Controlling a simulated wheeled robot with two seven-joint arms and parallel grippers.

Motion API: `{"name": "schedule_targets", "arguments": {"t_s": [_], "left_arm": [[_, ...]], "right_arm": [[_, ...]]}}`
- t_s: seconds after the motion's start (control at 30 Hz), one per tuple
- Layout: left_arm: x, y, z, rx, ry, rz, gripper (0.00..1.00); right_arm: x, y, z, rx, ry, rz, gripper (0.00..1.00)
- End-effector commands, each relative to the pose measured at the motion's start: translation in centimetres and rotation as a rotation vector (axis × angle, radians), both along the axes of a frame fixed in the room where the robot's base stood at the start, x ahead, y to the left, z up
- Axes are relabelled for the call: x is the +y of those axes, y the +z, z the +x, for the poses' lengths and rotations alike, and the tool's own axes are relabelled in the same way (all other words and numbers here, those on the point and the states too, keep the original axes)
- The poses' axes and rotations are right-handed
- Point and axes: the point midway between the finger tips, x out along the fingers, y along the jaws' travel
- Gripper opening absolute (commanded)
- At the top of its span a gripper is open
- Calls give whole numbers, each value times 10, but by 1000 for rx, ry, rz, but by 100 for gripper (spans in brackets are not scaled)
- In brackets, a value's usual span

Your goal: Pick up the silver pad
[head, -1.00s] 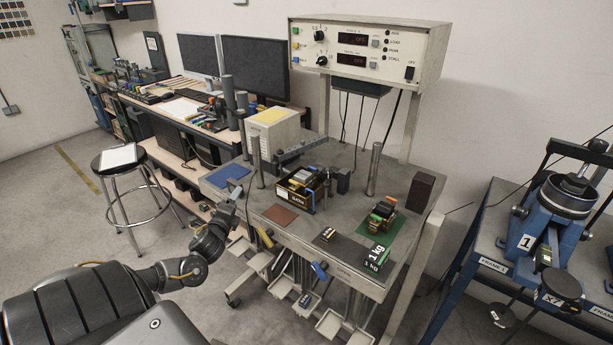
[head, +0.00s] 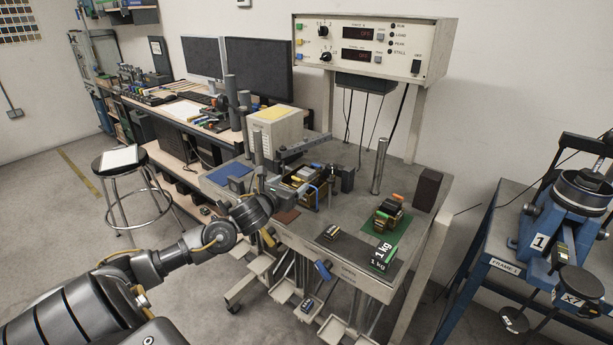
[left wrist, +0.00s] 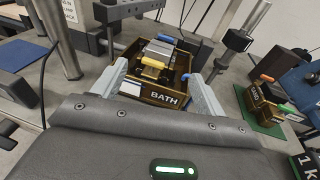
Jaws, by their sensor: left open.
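My left gripper (head: 280,189) is open at the near side of the box labelled BATH (left wrist: 164,97) on the bench. In the left wrist view its two fingers (left wrist: 158,72) stand apart on either side of the box's near part, with nothing clearly held. The box holds several small blocks or pads. A grey, silver-looking pad (left wrist: 160,49) lies among them, behind a yellow piece (left wrist: 152,66). I cannot tell for sure which piece is the silver pad. The arm partly hides the box (head: 302,180) in the head view. My right gripper is not in view.
A metal post (head: 380,166) stands right of the box, and a grey bar (head: 303,147) runs behind it. A green mat (head: 400,236) with stacked pieces and a 1 kg block (head: 384,255) lie to the right. A blue mat (head: 229,172) lies left.

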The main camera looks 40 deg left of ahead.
Motion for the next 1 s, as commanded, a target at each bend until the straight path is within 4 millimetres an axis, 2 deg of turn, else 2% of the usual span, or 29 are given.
{"name": "schedule_targets", "arguments": {"t_s": [0.2, 0.57, 0.77, 1.0], "left_arm": [[8, -2, 34, -2, 3, -4, 72], [11, -5, 50, -2, 1, -5, 72], [16, -7, 76, -2, 2, -9, 72], [20, -14, 94, -2, 1, -5, 72]], "right_arm": [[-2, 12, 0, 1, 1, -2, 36], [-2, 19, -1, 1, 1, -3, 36], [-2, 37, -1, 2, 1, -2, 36], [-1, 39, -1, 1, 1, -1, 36]]}}
